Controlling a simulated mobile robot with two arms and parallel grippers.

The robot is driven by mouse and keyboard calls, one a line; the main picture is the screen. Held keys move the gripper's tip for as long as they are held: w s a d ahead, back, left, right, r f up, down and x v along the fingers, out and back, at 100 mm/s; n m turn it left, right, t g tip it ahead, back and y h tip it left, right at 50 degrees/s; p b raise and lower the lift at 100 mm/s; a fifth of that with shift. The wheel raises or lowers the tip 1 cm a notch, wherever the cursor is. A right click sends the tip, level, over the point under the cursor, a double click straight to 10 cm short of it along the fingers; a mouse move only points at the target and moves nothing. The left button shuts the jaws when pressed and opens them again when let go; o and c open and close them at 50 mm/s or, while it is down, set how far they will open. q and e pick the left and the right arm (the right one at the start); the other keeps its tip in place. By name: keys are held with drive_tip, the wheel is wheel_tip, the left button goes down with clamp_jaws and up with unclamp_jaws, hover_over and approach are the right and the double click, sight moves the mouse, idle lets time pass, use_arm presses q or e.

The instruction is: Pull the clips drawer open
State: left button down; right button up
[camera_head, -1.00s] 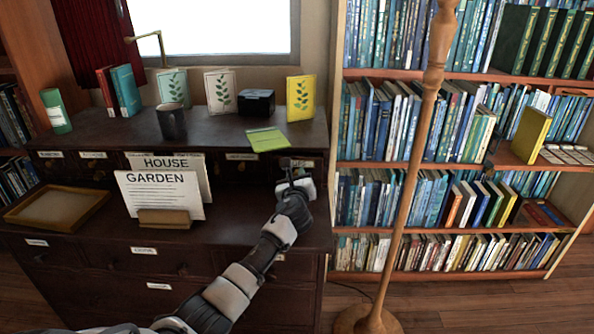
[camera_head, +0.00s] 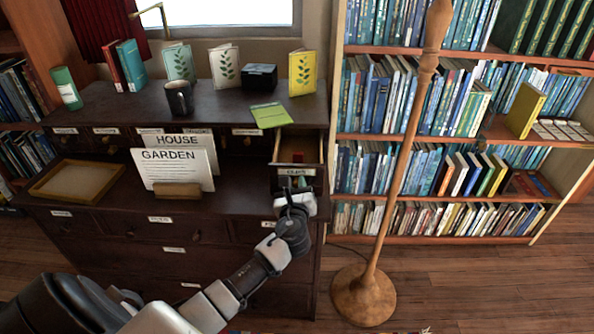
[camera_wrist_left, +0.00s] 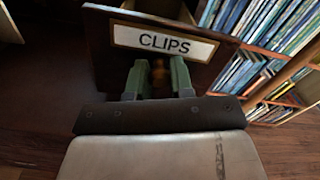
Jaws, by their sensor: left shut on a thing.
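The clips drawer (camera_head: 296,170) is the small drawer at the right end of the desk's upper row. It stands pulled out, and its inside shows from above with a small red and a green item in it. Its front with the CLIPS label (camera_wrist_left: 164,41) fills the top of the left wrist view. My left gripper (camera_head: 291,187) is at the drawer front, its two fingers (camera_wrist_left: 157,80) shut around the brass-coloured knob (camera_wrist_left: 159,72) below the label. The knob is partly hidden between the fingers. My right gripper is not in view.
A card stand with HOUSE and GARDEN cards (camera_head: 178,168) and a wooden tray (camera_head: 78,180) stand left of the drawer. A green notepad (camera_head: 271,115) lies above it. A wooden floor lamp (camera_head: 384,190) and bookshelves (camera_head: 440,140) are to the right.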

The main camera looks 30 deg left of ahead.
use_arm(q)
drive_tip(key=shift+p+v, duration=0.4)
drive_tip(key=shift+v, duration=0.85)
drive_tip(key=c, duration=1)
unclamp_jaws()
drive_tip(key=v, duration=1)
drive_tip(key=shift+s+d, duration=0.3)
